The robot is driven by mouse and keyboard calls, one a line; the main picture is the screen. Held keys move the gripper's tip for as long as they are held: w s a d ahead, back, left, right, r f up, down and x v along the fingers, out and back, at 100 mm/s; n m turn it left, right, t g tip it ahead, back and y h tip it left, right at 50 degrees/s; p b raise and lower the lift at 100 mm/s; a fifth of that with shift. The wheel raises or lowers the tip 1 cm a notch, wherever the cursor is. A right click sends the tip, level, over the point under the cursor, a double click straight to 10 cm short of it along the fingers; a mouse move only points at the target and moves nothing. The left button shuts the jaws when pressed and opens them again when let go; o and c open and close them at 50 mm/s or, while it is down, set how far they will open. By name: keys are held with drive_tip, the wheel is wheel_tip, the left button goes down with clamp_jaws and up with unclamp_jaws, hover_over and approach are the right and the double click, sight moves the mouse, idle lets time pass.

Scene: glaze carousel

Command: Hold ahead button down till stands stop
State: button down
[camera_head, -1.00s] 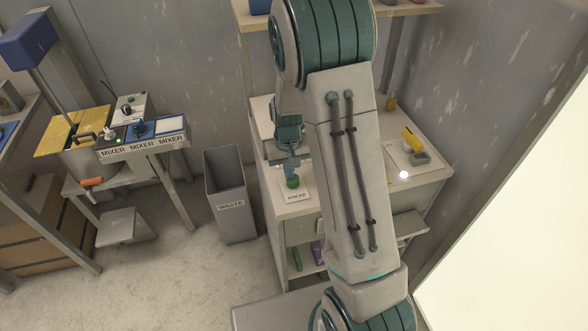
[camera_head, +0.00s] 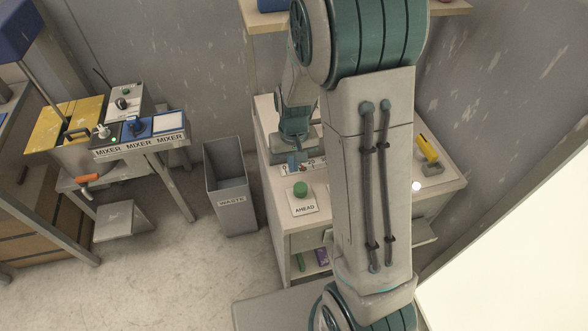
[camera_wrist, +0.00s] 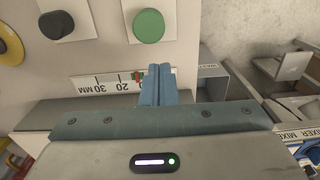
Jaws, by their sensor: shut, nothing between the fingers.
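The green ahead button (camera_head: 300,188) sits on a white plate labelled AHEAD (camera_head: 305,207), on the bench top in the head view. It also shows in the wrist view (camera_wrist: 148,26), uncovered. My gripper (camera_head: 294,160) is shut and empty, behind the button in the head view and apart from it. In the wrist view the blue fingertips (camera_wrist: 158,70) lie together, just below the button's plate and over the edge of a millimetre scale (camera_wrist: 110,82). The scale has a red mark near the fingertips. No stands can be made out; my arm hides much of the bench.
A black knob (camera_wrist: 57,25) and a yellow-ringed button (camera_wrist: 8,48) are beside the green button in the wrist view. A grey waste bin (camera_head: 230,190) stands left of the bench. A yellow-handled item (camera_head: 428,150) and a bright white light (camera_head: 416,186) are at the bench's right.

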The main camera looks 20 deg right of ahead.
sight(296, 184)
wheel_tip(296, 184, up, 10)
drive_tip(key=s, duration=0.3)
drive_tip(key=s+r+t, duration=0.1)
drive_tip(key=s+r, duration=0.2)
drive_tip(key=s, duration=0.4)
drive_tip(key=s+r+t, duration=0.2)
drive_tip(key=s+r, duration=0.2)
drive_tip(key=s, duration=0.4)
drive_tip(key=shift+s+d, duration=0.25)
drive_tip(key=shift+d, duration=0.2)
drive_tip(key=shift+a, duration=0.1)
